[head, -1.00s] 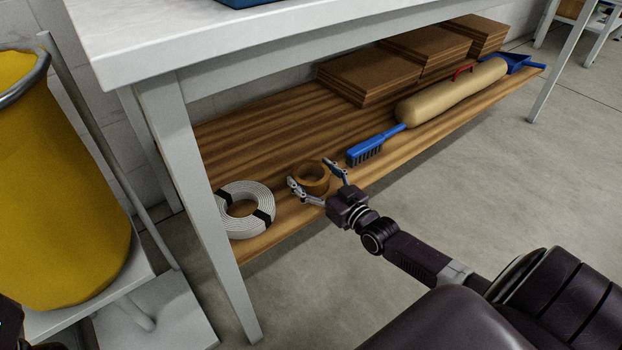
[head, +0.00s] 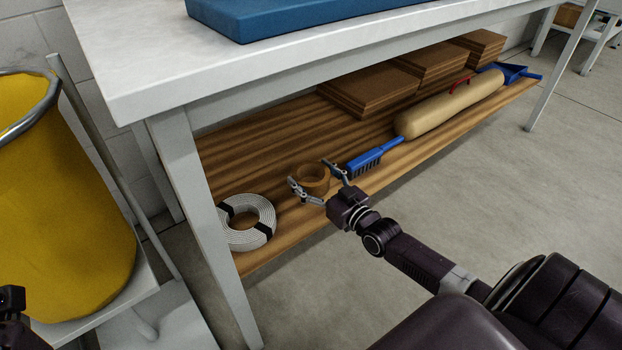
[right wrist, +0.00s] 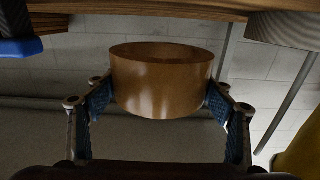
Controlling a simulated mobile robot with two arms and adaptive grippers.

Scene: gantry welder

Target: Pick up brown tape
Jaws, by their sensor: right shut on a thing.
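The brown tape (head: 314,180) is a short, wide ring near the front edge of the wooden shelf in the head view. My right gripper (head: 319,182) is shut on it, one finger on each side. In the right wrist view the tape (right wrist: 161,80) sits between the blue finger pads (right wrist: 158,105), with a gap between it and the wood. It appears held just above the shelf. My left gripper's fingers are not visible.
The shelf (head: 290,125) lies under a white table (head: 140,75). A white coil (head: 262,212) is left of the tape; a blue brush (head: 365,162) is close on its right. Brown boards (head: 370,85) and a beige roll (head: 450,108) lie behind. A yellow bin (head: 60,200) stands left.

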